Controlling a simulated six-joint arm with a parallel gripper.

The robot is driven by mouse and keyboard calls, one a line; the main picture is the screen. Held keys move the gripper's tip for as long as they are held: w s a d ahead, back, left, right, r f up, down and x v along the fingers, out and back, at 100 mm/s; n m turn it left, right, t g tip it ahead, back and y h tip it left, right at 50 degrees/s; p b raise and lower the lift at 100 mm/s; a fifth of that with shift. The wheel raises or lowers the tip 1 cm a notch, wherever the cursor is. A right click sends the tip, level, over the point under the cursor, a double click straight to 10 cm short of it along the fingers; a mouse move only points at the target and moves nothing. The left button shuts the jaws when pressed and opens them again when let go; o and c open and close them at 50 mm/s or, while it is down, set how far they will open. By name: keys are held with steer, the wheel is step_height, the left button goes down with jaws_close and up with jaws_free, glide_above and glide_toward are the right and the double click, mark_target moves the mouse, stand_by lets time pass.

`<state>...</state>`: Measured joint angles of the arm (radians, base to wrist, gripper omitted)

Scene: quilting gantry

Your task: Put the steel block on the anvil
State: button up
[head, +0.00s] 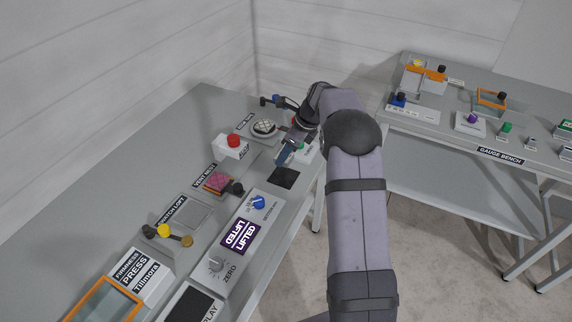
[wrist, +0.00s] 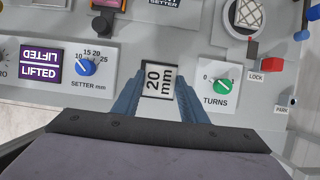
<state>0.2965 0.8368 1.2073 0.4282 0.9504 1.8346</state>
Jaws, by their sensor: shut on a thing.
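The steel block (wrist: 158,78) is a pale block with a dark edge and "20 mm" on its top face. In the wrist view it sits between the blue fingers of my gripper (wrist: 158,98), which is shut on it. In the head view my gripper (head: 286,156) is over the bench, near a dark square (head: 284,177); the block cannot be made out there. A round plate (wrist: 232,27) bearing a pale quilted piece is at the upper right of the wrist view. It may be the anvil, but no readable label confirms this.
A blue setter dial (wrist: 86,66) is left of the block, and a green turns knob (wrist: 222,86) is to its right. A red-topped lock part (wrist: 272,64) stands farther right. A red button (head: 234,140) and a display reading LIFTED (head: 241,236) are on the bench.

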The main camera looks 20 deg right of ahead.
steer(key=shift+r, duration=1.45)
steer(key=shift+a, duration=0.1)
steer(key=shift+w+a, duration=0.1)
steer(key=shift+a, duration=0.2)
steer(key=a+r+n+g+b, duration=0.15)
steer(key=a+n, duration=0.25)
steer(key=a, duration=1.3)
steer(key=n+y+b, duration=0.1)
steer(key=n, duration=0.1)
glide_above(189, 214)
steer(key=shift+s+d+f+m, duration=0.15)
steer(key=shift+d+m, duration=0.25)
steer(key=shift+s+d+f+m, duration=0.1)
steer(key=shift+d+f+m, duration=0.05)
steer(key=shift+d+m, duration=0.25)
steer(key=shift+f+p, duration=0.45)
steer(key=shift+f, duration=4.5)
steer(key=shift+f, duration=0.15)
